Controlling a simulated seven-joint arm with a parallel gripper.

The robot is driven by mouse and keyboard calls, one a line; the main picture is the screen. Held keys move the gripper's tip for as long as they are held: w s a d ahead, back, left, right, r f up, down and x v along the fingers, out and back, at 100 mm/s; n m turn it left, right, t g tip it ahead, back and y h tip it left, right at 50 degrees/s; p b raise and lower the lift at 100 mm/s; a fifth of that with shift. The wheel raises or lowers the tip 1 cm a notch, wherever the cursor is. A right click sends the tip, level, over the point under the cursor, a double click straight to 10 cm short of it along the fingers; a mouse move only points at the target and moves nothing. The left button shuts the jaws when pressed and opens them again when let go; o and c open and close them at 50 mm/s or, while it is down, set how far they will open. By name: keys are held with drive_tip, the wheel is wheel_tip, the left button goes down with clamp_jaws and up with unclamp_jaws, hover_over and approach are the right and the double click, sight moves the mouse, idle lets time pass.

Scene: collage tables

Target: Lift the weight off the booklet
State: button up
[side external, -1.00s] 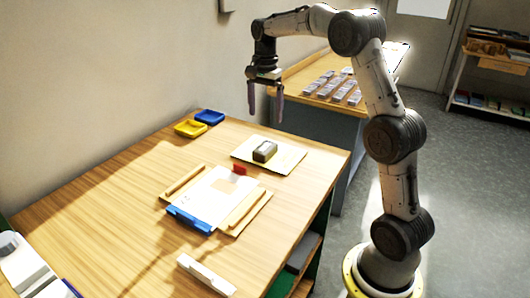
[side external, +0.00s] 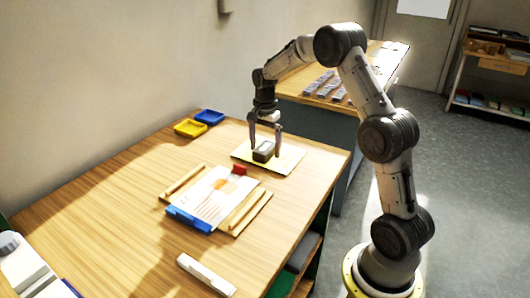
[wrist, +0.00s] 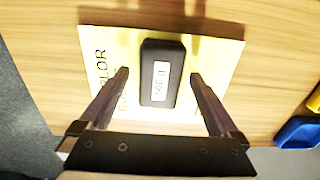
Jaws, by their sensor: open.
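The weight (side external: 263,152) is a dark grey block with a pale label on top. It lies on the booklet (side external: 286,163), a cream and yellow sheet on the wooden table. The wrist view shows the weight (wrist: 162,73) near the middle of the booklet (wrist: 219,60), partly covering it. My gripper (side external: 265,155) is down over the weight, with its jaws open. In the wrist view my gripper (wrist: 159,77) has one finger on each side of the weight, with a visible gap on both sides. Some print on the booklet is hidden by the left finger.
A clipboard with papers (side external: 213,196) and wooden strips lies left of the booklet. A red block (side external: 239,170) sits at its top edge. Yellow (side external: 190,129) and blue (side external: 210,117) trays stand at the back. A white bar (side external: 206,275) lies at the front.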

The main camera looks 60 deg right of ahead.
drive_tip(key=shift+f, duration=0.4)
drive_tip(key=shift+r, duration=0.1)
clamp_jaws()
